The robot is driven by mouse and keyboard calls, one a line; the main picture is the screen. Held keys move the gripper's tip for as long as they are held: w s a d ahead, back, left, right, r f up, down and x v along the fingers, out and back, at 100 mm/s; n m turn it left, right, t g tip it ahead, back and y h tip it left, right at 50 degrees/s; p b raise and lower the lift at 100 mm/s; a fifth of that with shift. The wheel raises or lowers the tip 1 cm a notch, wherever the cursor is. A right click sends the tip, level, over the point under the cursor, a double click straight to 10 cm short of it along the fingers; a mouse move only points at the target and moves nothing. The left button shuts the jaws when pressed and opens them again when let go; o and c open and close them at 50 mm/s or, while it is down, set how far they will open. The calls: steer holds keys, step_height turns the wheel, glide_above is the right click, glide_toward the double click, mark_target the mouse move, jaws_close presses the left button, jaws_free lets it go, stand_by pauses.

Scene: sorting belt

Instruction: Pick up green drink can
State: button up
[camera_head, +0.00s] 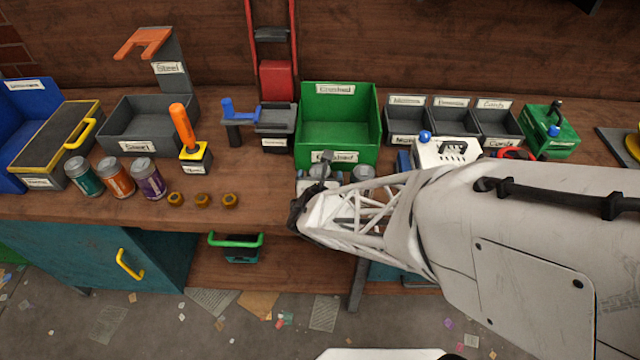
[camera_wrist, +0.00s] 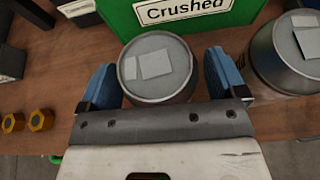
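A green drink can (camera_head: 83,175) stands upright at the left of the bench, first in a row with an orange can (camera_head: 116,178) and a purple can (camera_head: 147,178). My gripper (camera_wrist: 161,75) is far to its right, in front of the green "Crushed" bin. In the wrist view its blue fingers are spread on either side of a grey-topped can (camera_wrist: 158,70). Whether they touch it is hard to tell, and that can's side colour is hidden. In the head view my arm covers most of the gripper.
A second grey-topped can (camera_wrist: 290,50) stands right of my gripper. The green "Crushed" bin (camera_head: 339,96) is just behind. Several brass nuts (camera_head: 202,200) lie between the row of cans and my gripper. A yellow block with an orange handle (camera_head: 194,158) stands behind them.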

steer(key=c, duration=0.8)
steer(key=shift+o, duration=0.2)
steer(key=shift+r, duration=1.6)
steer(key=shift+s+d+r, duration=0.1)
steer(key=shift+s+r, duration=0.1)
steer(key=shift+s, duration=0.05)
steer(key=s+d, duration=0.2)
steer(key=s, duration=0.5)
steer(key=s+d+r, duration=0.1)
steer(key=s+d, duration=0.2)
steer(key=s, duration=0.4)
steer(key=shift+s+d+r, duration=0.2)
steer(key=shift+s+d, duration=0.05)
